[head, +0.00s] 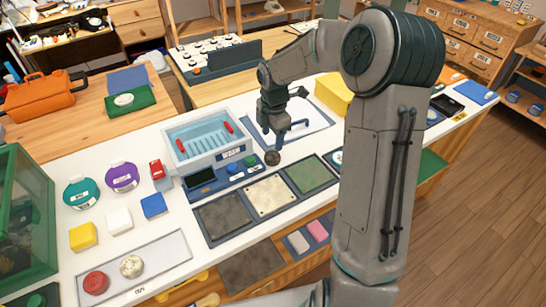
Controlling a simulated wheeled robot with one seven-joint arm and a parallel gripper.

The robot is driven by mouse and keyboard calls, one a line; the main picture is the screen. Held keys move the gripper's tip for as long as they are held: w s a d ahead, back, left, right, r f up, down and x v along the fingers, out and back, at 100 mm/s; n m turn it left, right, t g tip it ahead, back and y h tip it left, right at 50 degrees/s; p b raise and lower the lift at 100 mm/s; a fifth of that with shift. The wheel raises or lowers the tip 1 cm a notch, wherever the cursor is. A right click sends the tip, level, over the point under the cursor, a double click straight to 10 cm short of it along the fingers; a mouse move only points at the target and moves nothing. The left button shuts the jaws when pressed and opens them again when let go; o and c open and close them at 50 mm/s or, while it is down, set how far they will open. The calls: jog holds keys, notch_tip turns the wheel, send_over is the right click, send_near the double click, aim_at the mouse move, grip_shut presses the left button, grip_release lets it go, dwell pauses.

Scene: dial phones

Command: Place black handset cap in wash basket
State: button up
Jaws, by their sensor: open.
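A small dark round piece (272,158), which looks like the black handset cap, is at the right side of the wash unit. My gripper (292,133) is open, with its blue fingers pointing down just above and right of this piece. I cannot tell whether the near finger touches it. The wash basket (205,140) shows as a light-blue slatted tray with two red grips. It sits inside the grey-white wash unit (210,165), left of my gripper. Nothing is visibly lying in the basket.
Dark, cream and green square mats (268,196) lie in front of the wash unit. Teal and purple round containers (122,177) stand further left. A yellow block (333,93) is behind my arm.

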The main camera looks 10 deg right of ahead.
aim_at(272, 155)
jog(key=f, duration=0.8)
jog(key=shift+w+d, duration=0.1)
jog(key=shift+w, duration=0.2)
jog(key=c, duration=0.8)
